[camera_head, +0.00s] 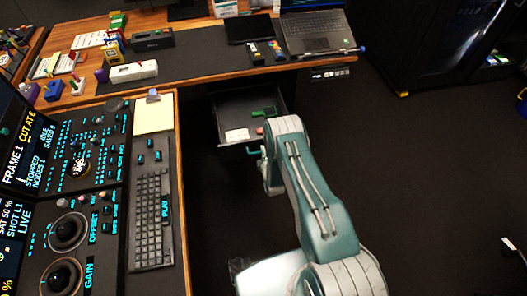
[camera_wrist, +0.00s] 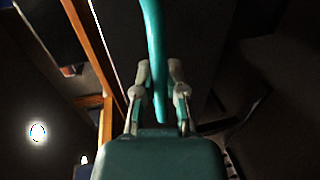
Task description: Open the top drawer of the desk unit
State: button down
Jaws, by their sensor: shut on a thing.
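The top drawer (camera_head: 232,112) of the desk unit is pulled out below the desktop, with its inside showing. A white card, a green item (camera_head: 263,112) and a small red item lie in it. A teal handle (camera_head: 253,150) shows at the drawer's front, beside my arm; it also shows as a long teal bar in the wrist view (camera_wrist: 154,35). My gripper (camera_wrist: 160,72) has its two fingers on either side of this bar and is shut on it. In the head view my arm hides most of the gripper and the drawer's right front corner.
The wooden desktop (camera_head: 215,42) above carries a laptop (camera_head: 316,34), a tablet and several small devices. A control console with a keyboard (camera_head: 152,215) and trackballs (camera_head: 68,231) stands at the left. Dark floor is clear to the right, before a black cabinet (camera_head: 425,45).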

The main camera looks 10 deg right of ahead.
jog(key=shift+s+a+f, duration=0.2)
jog(key=shift+f, duration=0.1)
jog(key=c, duration=0.7)
grip_release()
jog(key=shift+w+r, duration=0.1)
jog(key=shift+w, duration=0.05)
jog(key=v, duration=1.2)
